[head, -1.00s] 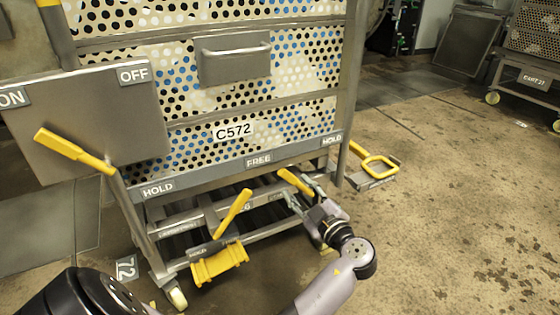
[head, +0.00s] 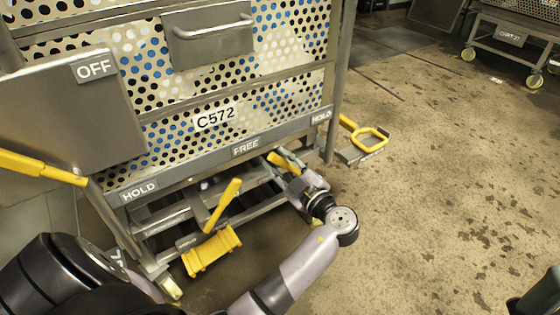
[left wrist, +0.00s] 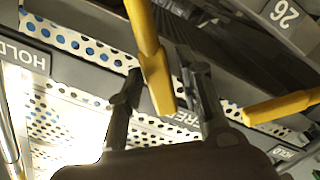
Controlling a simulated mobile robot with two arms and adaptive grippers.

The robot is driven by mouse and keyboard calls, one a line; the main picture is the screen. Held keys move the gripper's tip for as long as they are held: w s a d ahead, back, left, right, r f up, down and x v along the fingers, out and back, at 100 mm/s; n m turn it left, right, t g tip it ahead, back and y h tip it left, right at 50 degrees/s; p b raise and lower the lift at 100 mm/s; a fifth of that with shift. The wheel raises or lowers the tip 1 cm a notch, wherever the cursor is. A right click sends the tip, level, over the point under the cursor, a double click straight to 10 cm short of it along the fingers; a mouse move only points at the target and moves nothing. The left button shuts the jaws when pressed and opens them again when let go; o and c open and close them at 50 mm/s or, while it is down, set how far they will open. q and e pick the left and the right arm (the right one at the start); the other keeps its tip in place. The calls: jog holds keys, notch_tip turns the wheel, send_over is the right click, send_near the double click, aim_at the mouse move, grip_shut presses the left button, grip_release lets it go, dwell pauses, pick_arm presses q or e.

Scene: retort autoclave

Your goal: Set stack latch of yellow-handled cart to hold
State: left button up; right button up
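The cart, a perforated steel stack marked C572 (head: 215,117), has a grey bar (head: 190,170) labelled HOLD, FREE and HOLD. Two yellow levers sit at its base. The right lever (head: 284,160) has its tip just below the FREE label. My left gripper (head: 287,172) is at this right lever. In the left wrist view the lever (left wrist: 153,60) lies between my spread fingers (left wrist: 160,92), with the FREE label partly hidden behind its tip. The left lever (head: 222,205) stands tilted, and it also shows in the left wrist view (left wrist: 285,106).
A yellow roller-like piece (head: 212,251) sits low on the cart's front. A grey panel (head: 75,115) marked OFF, with a yellow-gripped lever (head: 40,168), is at left. A yellow loop handle (head: 370,140) sticks out low at right. Open floor lies right; another cart (head: 508,35) stands behind.

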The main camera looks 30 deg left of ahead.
pick_arm(q)
grip_shut()
dwell(0.6)
